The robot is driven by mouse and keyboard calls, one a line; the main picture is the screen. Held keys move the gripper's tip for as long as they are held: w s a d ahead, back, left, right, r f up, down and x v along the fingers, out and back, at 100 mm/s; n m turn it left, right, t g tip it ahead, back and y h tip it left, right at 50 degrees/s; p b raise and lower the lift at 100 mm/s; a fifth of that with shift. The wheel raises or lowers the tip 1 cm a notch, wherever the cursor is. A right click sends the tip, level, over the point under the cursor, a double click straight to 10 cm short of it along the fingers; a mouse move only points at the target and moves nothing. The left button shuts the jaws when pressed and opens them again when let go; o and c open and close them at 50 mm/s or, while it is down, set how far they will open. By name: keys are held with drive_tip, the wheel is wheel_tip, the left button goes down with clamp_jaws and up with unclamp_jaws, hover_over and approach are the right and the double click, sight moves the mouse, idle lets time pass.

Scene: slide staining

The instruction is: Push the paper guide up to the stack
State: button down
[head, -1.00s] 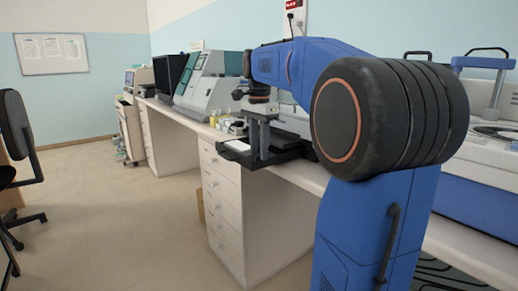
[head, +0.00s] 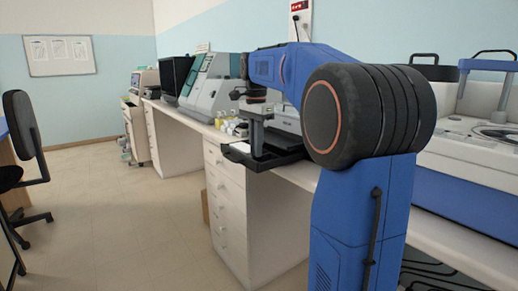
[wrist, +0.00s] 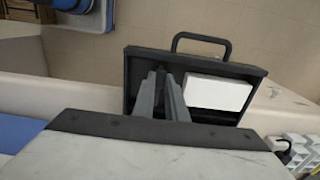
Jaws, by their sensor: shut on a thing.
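In the wrist view, a black tray (wrist: 243,67) with a loop handle holds a white paper stack (wrist: 218,93) on its right side. My gripper (wrist: 160,86) reaches into the tray left of the stack. Its two grey fingers are close together around a small dark upright piece, the paper guide (wrist: 160,75), which is mostly hidden between them. The guide is near the stack's left edge; I cannot tell whether they touch. In the head view, my gripper (head: 256,138) points down over the tray (head: 264,163), and the white stack (head: 240,147) shows at its left.
A pale machine body with a dark edge (wrist: 140,127) fills the bottom of the wrist view. Small bottles (head: 236,127) and a grey-green instrument (head: 210,88) stand farther along the bench. White drawers (head: 226,205) are below. A large white-and-blue machine (head: 470,165) stands at the right.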

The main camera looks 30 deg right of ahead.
drive_tip(key=c, duration=1.8)
unclamp_jaws()
drive_tip(key=shift+o, duration=0.2)
wheel_tip(320, 180, up, 18)
drive_tip(key=shift+f, duration=0.25)
